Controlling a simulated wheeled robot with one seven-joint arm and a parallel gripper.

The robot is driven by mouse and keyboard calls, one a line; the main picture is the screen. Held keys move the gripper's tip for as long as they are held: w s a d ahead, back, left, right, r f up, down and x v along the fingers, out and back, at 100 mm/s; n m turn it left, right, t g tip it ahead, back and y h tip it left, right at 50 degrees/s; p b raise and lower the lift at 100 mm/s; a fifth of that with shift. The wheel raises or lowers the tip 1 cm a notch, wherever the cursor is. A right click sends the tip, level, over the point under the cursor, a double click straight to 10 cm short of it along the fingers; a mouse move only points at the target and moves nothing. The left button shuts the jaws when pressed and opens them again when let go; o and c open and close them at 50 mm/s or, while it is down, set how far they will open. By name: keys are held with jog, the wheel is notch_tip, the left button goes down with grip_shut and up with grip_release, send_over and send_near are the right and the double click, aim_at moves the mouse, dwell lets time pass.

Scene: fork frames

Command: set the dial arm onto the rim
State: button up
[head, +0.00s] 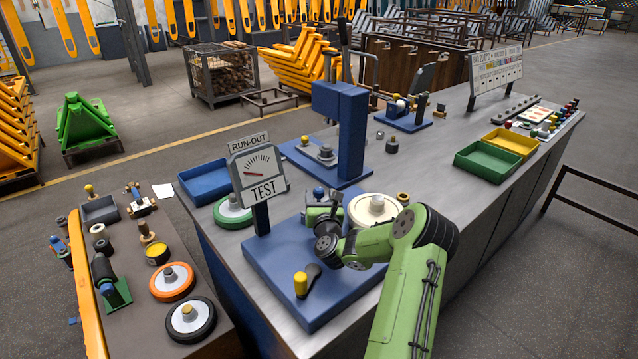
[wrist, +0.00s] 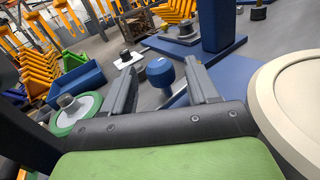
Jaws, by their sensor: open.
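The run-out test stand has a blue base (head: 268,258) and a dial gauge (head: 258,170) on a post. A cream wheel (head: 372,209) lies on the stand, and its rim fills the right of the wrist view (wrist: 292,115). A blue knob (head: 319,192), which looks like the dial arm's handle, stands left of the wheel. My gripper (head: 322,203) is open, with the knob (wrist: 160,72) between or just beyond its fingertips in the wrist view. I see no clear contact. The rest of the dial arm is hidden behind my gripper.
A yellow-knobbed lever (head: 301,284) stands at the base's front. A green-rimmed wheel (head: 231,213) and blue tray (head: 205,183) lie left of the gauge. A blue press (head: 350,135) rises behind. Green (head: 484,163) and yellow trays (head: 511,143) lie right, with clear bench before them.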

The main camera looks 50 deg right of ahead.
jog(key=shift+x, duration=1.35)
grip_shut()
